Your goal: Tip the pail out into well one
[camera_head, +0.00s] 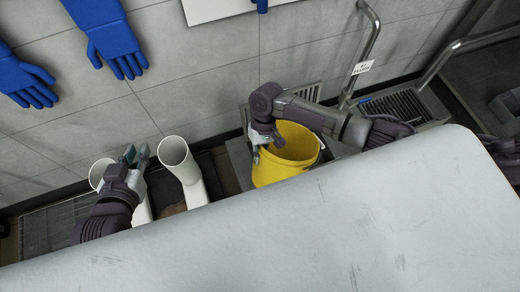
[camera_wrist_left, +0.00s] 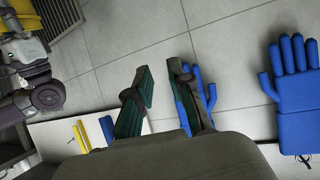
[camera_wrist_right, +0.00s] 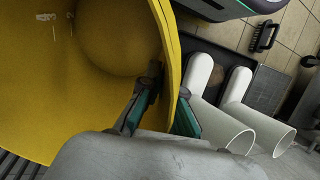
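The yellow pail (camera_head: 278,170) stands behind the large pale surface, its mouth facing up and its lower part hidden. It fills the left of the right wrist view (camera_wrist_right: 70,100). My right gripper (camera_head: 262,148) is at the pail's left rim. Its fingers straddle the pail wall, one inside and one outside, in the right wrist view (camera_wrist_right: 168,95); whether both press on it is unclear. My left gripper (camera_head: 137,155) is open and empty above white boots; its spread fingers show in the left wrist view (camera_wrist_left: 160,85). I cannot identify well one in any view.
A pale, worn surface (camera_head: 330,230) fills the foreground. White boots (camera_head: 176,158) stand left of the pail. Blue gloves (camera_head: 110,40) hang on the tiled wall. A metal rail (camera_head: 368,50) and floor grate (camera_head: 400,105) lie to the right. A brush (camera_wrist_right: 265,37) lies on the floor.

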